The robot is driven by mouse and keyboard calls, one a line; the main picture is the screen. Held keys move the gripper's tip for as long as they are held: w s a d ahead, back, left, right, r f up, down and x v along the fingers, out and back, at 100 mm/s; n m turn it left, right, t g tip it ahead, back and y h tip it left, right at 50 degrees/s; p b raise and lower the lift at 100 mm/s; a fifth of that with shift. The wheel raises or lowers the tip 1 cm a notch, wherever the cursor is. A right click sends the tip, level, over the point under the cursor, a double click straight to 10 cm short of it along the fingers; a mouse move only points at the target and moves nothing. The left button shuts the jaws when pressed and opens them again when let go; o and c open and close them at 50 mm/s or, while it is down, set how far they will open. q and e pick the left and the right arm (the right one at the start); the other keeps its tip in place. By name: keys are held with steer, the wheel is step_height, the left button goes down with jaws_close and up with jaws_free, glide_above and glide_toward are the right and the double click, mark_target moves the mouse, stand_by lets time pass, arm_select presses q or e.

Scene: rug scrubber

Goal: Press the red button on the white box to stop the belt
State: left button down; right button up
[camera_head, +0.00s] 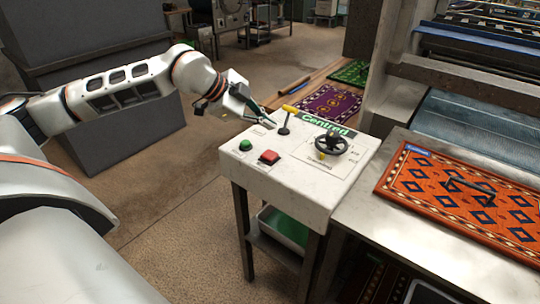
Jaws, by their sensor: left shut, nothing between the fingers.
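The white box (290,190) is the top of a small stand in the middle of the head view. The red button (269,157) sits on its top near the front left, right of a green button (245,145). My left gripper (270,121) is shut and empty above the box's back left edge, beyond both buttons and apart from the red one. My right gripper is not in view.
A black handwheel (331,145) and a green "Centred" sign (326,124) are on the box. An orange rug (460,203) lies on the metal table (385,215) at right.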

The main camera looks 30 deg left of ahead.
arm_select(q)
steer(key=b, duration=0.3)
glide_above(268, 155)
step_height(268, 155, down, 6)
steer(key=shift+a+f, duration=0.1)
steer(key=shift+a, duration=0.05)
steer(key=shift+f, duration=0.4)
steer(key=shift+b, duration=0.3)
stand_by(0.4)
steer(key=shift+f+b, duration=0.4)
steer(key=shift+f, duration=0.05)
stand_by(0.3)
